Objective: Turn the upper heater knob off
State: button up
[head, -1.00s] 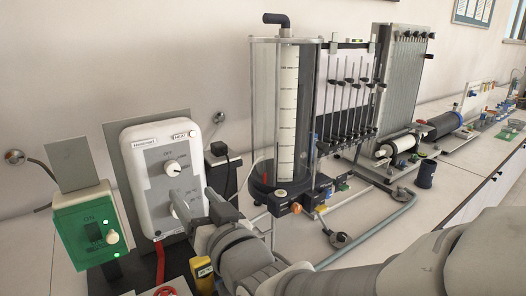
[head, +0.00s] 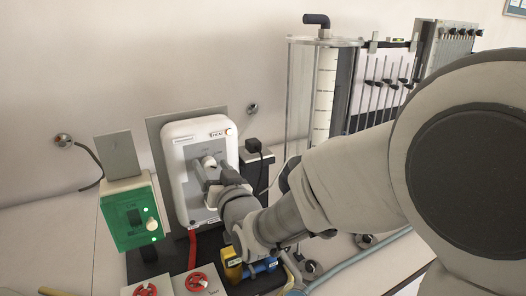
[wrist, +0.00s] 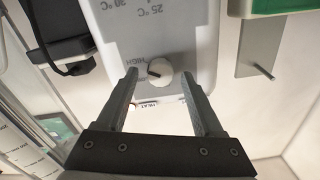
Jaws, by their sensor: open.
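The white heater unit (head: 193,129) stands against the wall in the head view. Its upper knob (head: 209,162) is white and round, set on a grey panel. In the wrist view, which shows the unit upside down, this knob (wrist: 160,72) has a dark mark on its left side, towards the word HIGH. My gripper (head: 208,174) is at the upper knob, and its fingers (wrist: 159,72) are open. In the wrist view the knob lies between the fingertips with a gap on each side. I cannot tell how deep the fingers reach. My gripper and arm hide the lower knob in the head view.
A green switch box (head: 128,216) with a white knob stands left of the heater. A black plug (head: 253,146) is at its right. Red valve handles (head: 196,282) and a yellow device (head: 232,264) lie below. A clear glass column (head: 325,95) stands further right.

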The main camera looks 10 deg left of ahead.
jog(key=shift+w+a, duration=0.1)
jog(key=shift+w, duration=0.05)
grip_shut()
dwell(0.4)
